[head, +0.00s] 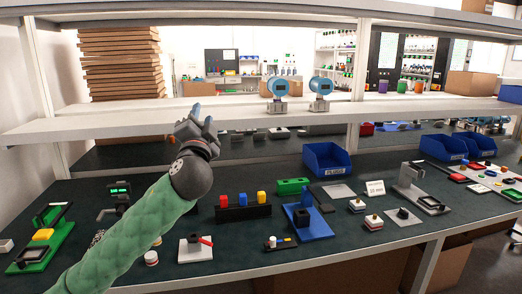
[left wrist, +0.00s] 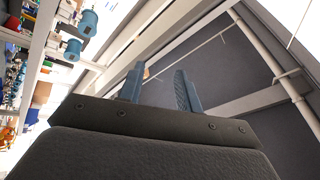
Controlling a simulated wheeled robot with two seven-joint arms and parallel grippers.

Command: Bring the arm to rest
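My left arm in its green sleeve reaches up from the lower left of the head view. Its left gripper (head: 203,118) is raised in front of the white shelf (head: 90,128), above the bench. The two blue-grey fingers stand apart with nothing between them in the left wrist view (left wrist: 158,84). That view looks up past the fingers toward shelf framing and a dark panel. My right gripper does not show in either view.
Two blue transmitters (head: 278,89) (head: 320,88) stand on the shelf, right of the gripper. The dark bench (head: 270,256) below holds a blue bin (head: 327,163), a black block rack (head: 243,214), a green fixture (head: 40,240) and a blue fixture (head: 313,226). Cardboard (head: 120,62) is stacked at the back left.

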